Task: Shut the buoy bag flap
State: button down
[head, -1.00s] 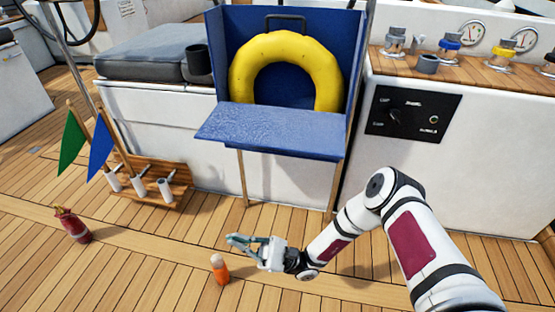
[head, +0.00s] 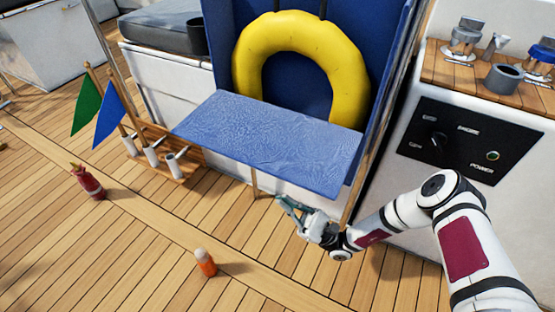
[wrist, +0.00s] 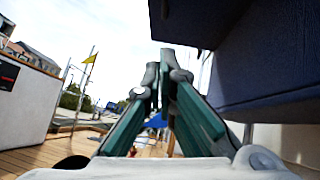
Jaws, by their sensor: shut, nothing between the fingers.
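The blue buoy bag holds a yellow horseshoe buoy (head: 247,62) against its blue back. Its flap (head: 275,140) is folded down and sticks out nearly level toward me, so the bag is open. My gripper (head: 284,204) is shut and empty, just below the front edge of the flap, near its right half. In the wrist view my closed fingers (wrist: 165,60) point forward, and the dark blue underside of the flap (wrist: 275,65) fills the upper right. I cannot tell whether the gripper touches the flap.
A panel with a dial (head: 465,143) stands right of the bag. A wooden rack with green and blue flags (head: 110,117) stands on the left. A red extinguisher (head: 88,182) and an orange bottle (head: 205,262) stand on the deck. The deck between them is clear.

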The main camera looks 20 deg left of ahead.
jog(key=d+r+b+x, duration=0.2)
jog(key=b+x, duration=0.1)
jog(key=x, duration=0.9)
jog(key=shift+a+r+b, duration=0.15)
jog(key=shift+r+b, duration=0.15)
jog(key=shift+b, duration=0.05)
jog(key=shift+s+t, duration=0.15)
jog(key=shift+t, duration=0.15)
